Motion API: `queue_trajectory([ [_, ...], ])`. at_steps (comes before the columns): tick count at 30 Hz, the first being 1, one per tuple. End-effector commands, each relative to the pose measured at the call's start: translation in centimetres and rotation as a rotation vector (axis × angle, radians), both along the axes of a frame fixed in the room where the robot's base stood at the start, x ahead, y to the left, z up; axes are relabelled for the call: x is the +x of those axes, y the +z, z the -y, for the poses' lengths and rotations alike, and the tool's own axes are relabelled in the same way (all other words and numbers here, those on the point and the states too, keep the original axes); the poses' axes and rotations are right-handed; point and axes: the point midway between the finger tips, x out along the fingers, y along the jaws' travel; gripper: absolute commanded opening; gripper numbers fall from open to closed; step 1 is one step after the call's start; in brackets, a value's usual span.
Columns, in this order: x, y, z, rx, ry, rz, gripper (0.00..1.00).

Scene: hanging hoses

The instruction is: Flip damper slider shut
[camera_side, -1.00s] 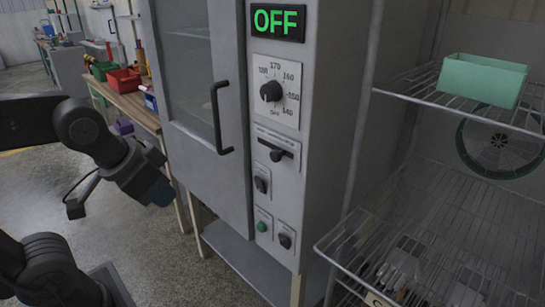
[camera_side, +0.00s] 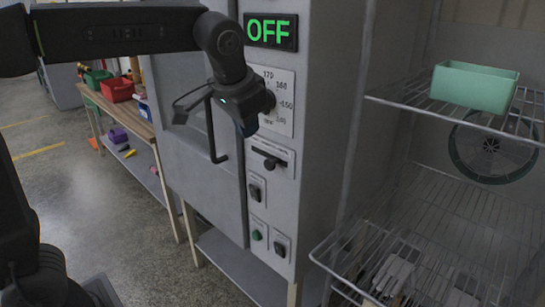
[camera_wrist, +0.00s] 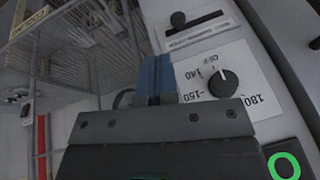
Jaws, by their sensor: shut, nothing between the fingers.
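The damper slider is a black knob (camera_side: 270,163) on a horizontal slot in a light plate on the grey oven's control panel, below the temperature dial. The knob sits toward the right part of the slot. It also shows at the top of the upside-down wrist view, as a black knob (camera_wrist: 178,20) at the left of its slot. My gripper (camera_side: 246,127) is shut and empty, in front of the panel, above and left of the slider and apart from it. Its blue fingertips (camera_wrist: 157,72) are together in the wrist view. My wrist partly hides the dial in the side view.
The oven door handle (camera_side: 213,130) stands out just left of my gripper. The temperature dial (camera_wrist: 223,83) protrudes beside the fingers. Switches (camera_side: 255,190) and a green button (camera_side: 257,235) lie below the slider. A wire shelf with a green bin (camera_side: 475,87) is at right.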

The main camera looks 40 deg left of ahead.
Motion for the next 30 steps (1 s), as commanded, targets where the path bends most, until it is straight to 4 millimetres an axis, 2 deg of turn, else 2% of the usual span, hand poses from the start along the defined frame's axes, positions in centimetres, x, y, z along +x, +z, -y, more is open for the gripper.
queue_trajectory([
  [1,1.5,0.0,0.5,0.015,-0.006,-0.008,0.0],
  [3,2.9,0.0,1.0,0.031,-0.008,-0.014,0.0],
  [9,5.3,-0.1,1.8,0.06,-0.009,-0.021,0.0],
  [23,5.7,-0.2,1.9,0.065,-0.008,-0.021,0.0],
  [26,5.9,-0.8,1.7,0.066,-0.008,-0.024,0.0],
  [30,6.6,-2.7,1.3,0.066,-0.008,-0.024,0.0],
])
